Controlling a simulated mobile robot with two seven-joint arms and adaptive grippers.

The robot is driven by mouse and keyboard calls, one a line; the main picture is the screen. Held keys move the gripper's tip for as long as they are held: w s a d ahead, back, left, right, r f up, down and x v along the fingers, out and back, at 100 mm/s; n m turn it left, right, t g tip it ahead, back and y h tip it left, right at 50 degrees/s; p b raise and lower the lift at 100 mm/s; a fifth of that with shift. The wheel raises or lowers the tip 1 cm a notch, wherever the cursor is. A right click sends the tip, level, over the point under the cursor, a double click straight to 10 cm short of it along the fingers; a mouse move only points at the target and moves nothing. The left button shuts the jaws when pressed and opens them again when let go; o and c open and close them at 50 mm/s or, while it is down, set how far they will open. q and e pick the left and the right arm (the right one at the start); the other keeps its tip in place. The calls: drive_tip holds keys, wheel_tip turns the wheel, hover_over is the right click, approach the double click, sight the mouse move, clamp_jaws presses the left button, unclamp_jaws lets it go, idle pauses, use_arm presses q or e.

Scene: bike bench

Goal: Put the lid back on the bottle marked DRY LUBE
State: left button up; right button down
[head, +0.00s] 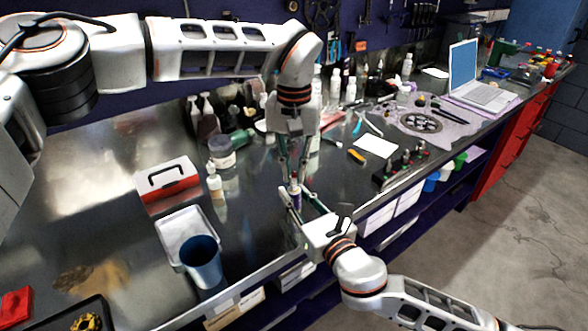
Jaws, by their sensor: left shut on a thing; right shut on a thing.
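A small bottle (295,194) with a purple and pale body stands upright near the front edge of the bench; its label is too small to read. My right gripper (297,202) comes from the lower right and is shut around the bottle's body. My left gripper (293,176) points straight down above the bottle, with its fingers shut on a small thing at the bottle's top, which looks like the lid. The fingers hide most of it, and I cannot tell whether it touches the bottle's neck.
Left of the grippers are a white bottle (214,183), a clear jar (221,152), a red toolbox (168,186), a white tray (172,222) and a blue cup (202,262). Right are a white sheet (375,146) and a rack of small bottles (405,166). Bare steel lies around the held bottle.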

use_arm(q)
drive_tip(key=shift+m, duration=0.3)
drive_tip(key=o, duration=0.6)
drive_tip(key=shift+o, duration=0.2)
drive_tip(key=shift+r, duration=0.1)
drive_tip(key=shift+r, duration=2.2)
drive_tip(key=shift+c, duration=0.5)
